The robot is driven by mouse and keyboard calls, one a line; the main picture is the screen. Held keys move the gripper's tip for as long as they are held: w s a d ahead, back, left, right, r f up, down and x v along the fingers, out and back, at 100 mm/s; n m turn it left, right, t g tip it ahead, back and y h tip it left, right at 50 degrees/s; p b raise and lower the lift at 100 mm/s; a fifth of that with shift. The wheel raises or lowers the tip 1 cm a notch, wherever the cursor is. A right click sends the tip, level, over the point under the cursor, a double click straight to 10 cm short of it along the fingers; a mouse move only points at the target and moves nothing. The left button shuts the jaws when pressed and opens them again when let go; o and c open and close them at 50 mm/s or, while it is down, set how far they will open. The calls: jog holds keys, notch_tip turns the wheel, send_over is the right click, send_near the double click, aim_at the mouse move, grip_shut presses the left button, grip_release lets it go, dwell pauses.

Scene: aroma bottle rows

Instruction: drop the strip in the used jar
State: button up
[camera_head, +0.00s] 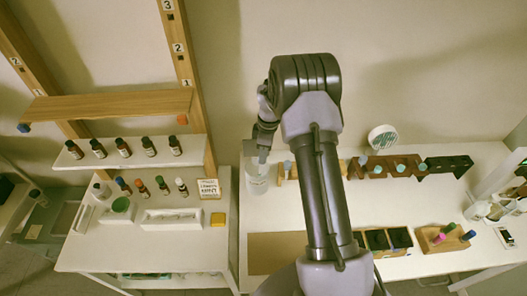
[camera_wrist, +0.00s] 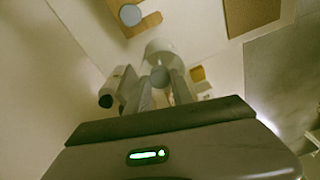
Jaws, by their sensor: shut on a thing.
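My gripper (camera_head: 262,158) points down at the left end of the right-hand table, just over a clear glass jar (camera_head: 257,183). The pale jar (camera_wrist: 160,48) shows just beyond the fingertips in the wrist view. I cannot tell whether the held thing's lower end is inside the jar's mouth. No writing on the jar can be read.
A wooden stand (camera_head: 407,166) with blue-grey round tops runs right of the jar. A brown board (camera_head: 275,252) and dark trays (camera_head: 377,240) lie in front.

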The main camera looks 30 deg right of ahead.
jog(key=shift+f, duration=0.3)
jog(key=o, duration=1.1)
jog(key=shift+r, duration=0.1)
jog(key=r, duration=0.5)
jog(key=d+r, duration=0.1)
jog(key=r, duration=1.1)
jog(key=shift+s+d+r+p, duration=0.15)
jog(key=shift+s+d+p, duration=0.2)
jog(key=shift+p, duration=0.05)
